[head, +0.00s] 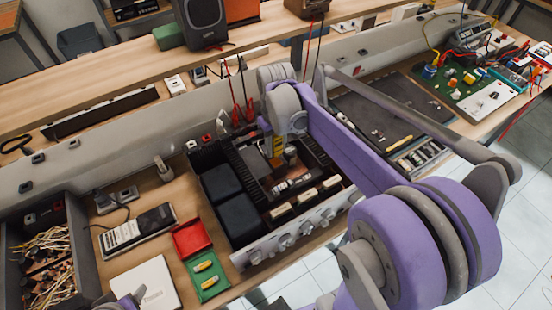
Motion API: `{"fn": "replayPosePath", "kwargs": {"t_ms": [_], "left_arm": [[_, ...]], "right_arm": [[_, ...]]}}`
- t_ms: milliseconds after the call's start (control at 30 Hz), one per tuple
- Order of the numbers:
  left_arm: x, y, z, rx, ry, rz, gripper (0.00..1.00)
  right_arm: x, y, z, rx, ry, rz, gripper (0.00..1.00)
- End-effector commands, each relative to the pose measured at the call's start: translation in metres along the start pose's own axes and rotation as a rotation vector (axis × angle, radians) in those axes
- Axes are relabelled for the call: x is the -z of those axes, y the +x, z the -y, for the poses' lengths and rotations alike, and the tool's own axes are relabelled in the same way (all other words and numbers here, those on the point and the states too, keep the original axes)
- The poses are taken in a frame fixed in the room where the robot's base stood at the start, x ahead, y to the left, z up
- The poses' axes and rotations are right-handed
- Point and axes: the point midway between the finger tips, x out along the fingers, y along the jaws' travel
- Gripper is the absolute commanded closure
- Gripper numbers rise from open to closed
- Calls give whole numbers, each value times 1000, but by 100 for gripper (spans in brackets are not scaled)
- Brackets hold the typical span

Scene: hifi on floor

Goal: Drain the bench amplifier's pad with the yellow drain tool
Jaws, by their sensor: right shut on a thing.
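The bench amplifier (302,232) is an open dark chassis with a silver knob panel along its front edge, at the middle of the bench. My right arm reaches in from the lower right. Its gripper (272,132) is over the rear part of the open amplifier, shut on the yellow drain tool (278,148), which points down toward the inside. I cannot tell whether the tool's tip touches anything. The pad cannot be made out. A small piece of my left arm (128,301) shows at the bottom left edge; its jaw state cannot be read.
A red tray (193,238) and a green tray (210,289) holding two yellow pieces lie left of the amplifier. A multimeter (138,229) and a box of wires (82,235) are further left. A raised shelf (120,62) runs behind; a dark mat (372,112) lies right.

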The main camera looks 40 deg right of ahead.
Motion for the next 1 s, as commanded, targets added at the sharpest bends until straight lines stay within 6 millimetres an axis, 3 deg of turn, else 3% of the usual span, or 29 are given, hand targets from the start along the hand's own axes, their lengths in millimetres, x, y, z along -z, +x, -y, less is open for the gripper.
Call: {"fn": "replayPosePath", "kwargs": {"t_ms": [533,1000], "left_arm": [[26,-21,0,0,0,-26,30],[27,-21,0,0,0,-27,30]], "right_arm": [[1,-41,0,0,0,-2,100],[0,-42,0,0,0,0,100]]}}
